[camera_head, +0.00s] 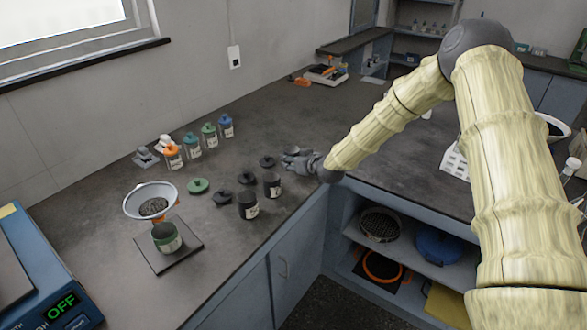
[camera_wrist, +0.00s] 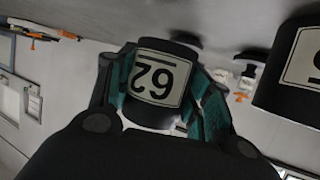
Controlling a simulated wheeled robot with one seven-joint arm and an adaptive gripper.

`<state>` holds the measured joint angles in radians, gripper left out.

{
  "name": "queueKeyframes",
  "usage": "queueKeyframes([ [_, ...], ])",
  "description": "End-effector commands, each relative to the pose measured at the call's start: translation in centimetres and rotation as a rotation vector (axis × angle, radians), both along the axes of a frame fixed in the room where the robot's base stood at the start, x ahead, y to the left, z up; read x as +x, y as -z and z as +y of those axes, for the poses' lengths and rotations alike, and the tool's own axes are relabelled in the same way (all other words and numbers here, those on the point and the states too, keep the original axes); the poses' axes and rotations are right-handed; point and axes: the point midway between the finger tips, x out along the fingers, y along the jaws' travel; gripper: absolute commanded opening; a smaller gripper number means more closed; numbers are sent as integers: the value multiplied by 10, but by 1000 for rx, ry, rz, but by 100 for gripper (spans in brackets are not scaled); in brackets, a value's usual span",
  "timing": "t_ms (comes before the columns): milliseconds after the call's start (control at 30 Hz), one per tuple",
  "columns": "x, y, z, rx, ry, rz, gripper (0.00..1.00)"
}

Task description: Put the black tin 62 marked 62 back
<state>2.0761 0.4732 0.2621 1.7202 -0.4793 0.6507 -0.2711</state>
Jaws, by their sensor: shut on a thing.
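The black tin 62 (camera_wrist: 160,78) is in the wrist view, its white label showing 62 upside down. My gripper (camera_wrist: 162,95) is shut around it, with teal-lined fingers on both sides. In the head view my gripper (camera_head: 292,161) is at the right end of the row of black tins, and tin 62 cannot be made out there. I cannot tell whether the tin touches the worktop. Another black tin (camera_wrist: 292,75) stands close on the right in the wrist view, its label cut off. The head view shows two black tins, a nearer one (camera_head: 248,205) and a farther one (camera_head: 272,186).
Black lids (camera_head: 222,197) lie behind the tins, with a green lid (camera_head: 198,186) to their left. A sieve bowl (camera_head: 151,200) and a green-banded jar (camera_head: 166,237) on a dark plate (camera_head: 190,252) are at left. Several coloured-top bottles (camera_head: 191,146) stand behind. The worktop beyond my gripper is mostly clear.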

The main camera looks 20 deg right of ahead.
Motion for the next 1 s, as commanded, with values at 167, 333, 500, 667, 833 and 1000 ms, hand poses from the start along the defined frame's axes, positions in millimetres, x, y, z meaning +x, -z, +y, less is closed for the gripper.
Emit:
queueKeyframes([
  [167,-1,11,-1,1,2,2,17],
  [333,-1,29,-2,1,3,1,17],
  [500,-1,41,-2,0,2,0,17],
  [667,-1,41,-2,0,2,-1,17],
  [833,-1,44,-2,0,2,0,17],
  [1000,-1,44,-2,0,2,0,72],
])
